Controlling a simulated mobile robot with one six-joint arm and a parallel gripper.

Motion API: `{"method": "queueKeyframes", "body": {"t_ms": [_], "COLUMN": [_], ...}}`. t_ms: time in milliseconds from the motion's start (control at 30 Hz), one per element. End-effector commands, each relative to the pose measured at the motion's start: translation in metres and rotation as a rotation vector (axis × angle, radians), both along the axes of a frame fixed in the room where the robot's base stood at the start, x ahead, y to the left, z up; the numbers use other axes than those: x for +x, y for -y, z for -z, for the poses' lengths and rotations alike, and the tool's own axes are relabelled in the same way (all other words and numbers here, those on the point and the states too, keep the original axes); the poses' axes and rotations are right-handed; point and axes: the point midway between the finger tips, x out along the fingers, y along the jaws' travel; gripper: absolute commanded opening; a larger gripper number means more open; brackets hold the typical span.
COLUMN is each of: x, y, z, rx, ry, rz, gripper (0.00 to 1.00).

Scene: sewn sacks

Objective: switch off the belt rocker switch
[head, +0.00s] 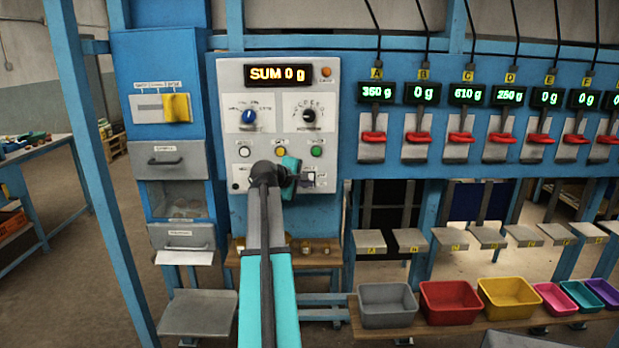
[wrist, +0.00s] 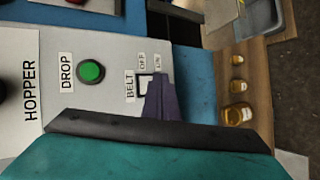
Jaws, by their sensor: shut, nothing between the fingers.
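The belt rocker switch (wrist: 145,86) is a small pale switch on the grey control panel, beside the BELT label and below the OFF and ON labels in the wrist view. In the head view the switch (head: 309,180) sits at the panel's lower right. My gripper (wrist: 161,80) is shut and empty, its dark fingertips right over the ON side of the switch and covering part of it. I cannot tell whether they touch it or which way the rocker is tipped. In the head view my gripper (head: 291,168) is in front of the panel's lower right.
A green DROP button (wrist: 91,72) is close to the switch. Knobs, more buttons and a SUM display (head: 277,74) fill the panel (head: 225,100). Red levers (head: 373,137) line the right. Brass weights (wrist: 238,115) stand on a wooden shelf below.

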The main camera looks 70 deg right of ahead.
Motion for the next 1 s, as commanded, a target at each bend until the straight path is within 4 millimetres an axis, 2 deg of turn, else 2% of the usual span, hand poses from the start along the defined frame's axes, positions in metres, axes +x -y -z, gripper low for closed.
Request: {"method": "queueKeyframes", "body": {"t_ms": [533, 1000], "x": [-0.013, -0.014], "y": [-0.034, -0.037], "z": [0.004, 0.005], "rx": [0.000, 0.000], "ry": [0.000, 0.000], "rz": [0.000, 0.000], "gripper": [0.00, 0.00]}}
